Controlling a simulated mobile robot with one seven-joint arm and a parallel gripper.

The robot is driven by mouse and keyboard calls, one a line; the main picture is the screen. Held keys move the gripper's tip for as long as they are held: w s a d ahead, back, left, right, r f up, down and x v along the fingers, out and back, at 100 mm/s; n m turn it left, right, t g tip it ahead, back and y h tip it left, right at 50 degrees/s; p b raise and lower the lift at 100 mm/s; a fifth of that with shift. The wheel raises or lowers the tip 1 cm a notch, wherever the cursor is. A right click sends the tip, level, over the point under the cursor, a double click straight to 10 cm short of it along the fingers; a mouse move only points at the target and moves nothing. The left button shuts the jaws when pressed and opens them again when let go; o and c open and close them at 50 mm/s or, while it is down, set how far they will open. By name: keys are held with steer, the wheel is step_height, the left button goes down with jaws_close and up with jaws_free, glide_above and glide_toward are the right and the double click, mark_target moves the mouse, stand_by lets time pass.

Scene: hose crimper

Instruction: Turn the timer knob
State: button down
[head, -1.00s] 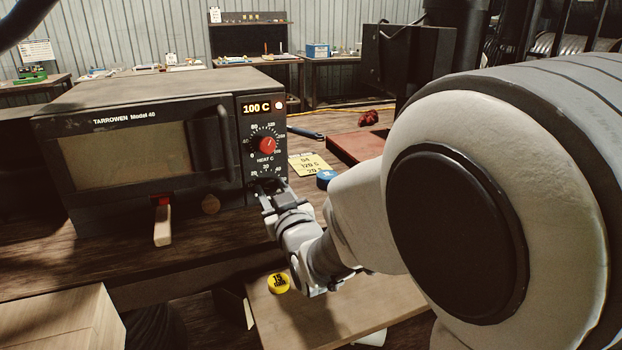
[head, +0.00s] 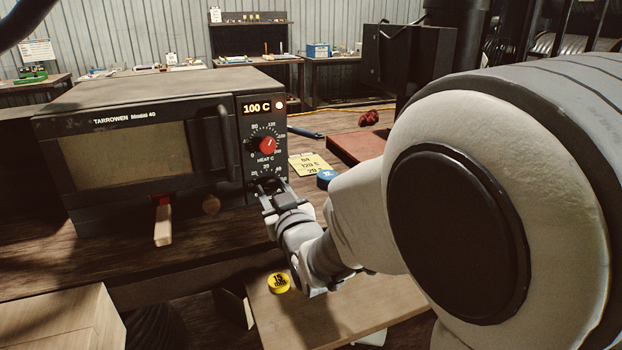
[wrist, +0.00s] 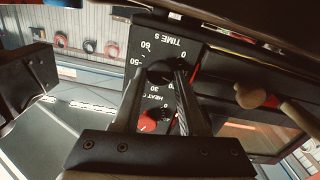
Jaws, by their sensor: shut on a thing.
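The oven's timer knob (wrist: 160,72) is a dark round knob on the dial marked TIME S in the wrist view. My gripper (wrist: 161,82) is shut on it, with one finger on each side. In the head view my gripper (head: 268,187) reaches the lower part of the oven's control panel and hides the timer knob. Above it is the red heat knob (head: 267,145), which also shows in the wrist view (wrist: 148,121). The display (head: 257,108) reads 100 C. The knob's pointer is not clear.
The oven (head: 120,150) stands on a wooden bench, its door shut. A wooden-handled tool (head: 163,226) sticks out below the door. A yellow note (head: 310,163) and blue round thing (head: 325,178) lie right of the panel. A yellow round thing (head: 279,283) lies lower, near my arm.

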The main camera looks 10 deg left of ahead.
stand_by(0.4)
steer(key=shift+c, duration=2.3)
jaws_free()
steer(key=shift+s, duration=0.1)
steer(key=b+v, duration=1)
steer(key=v, duration=0.7)
steer(key=shift+s+b, duration=0.15)
steer(key=shift+b, duration=0.25)
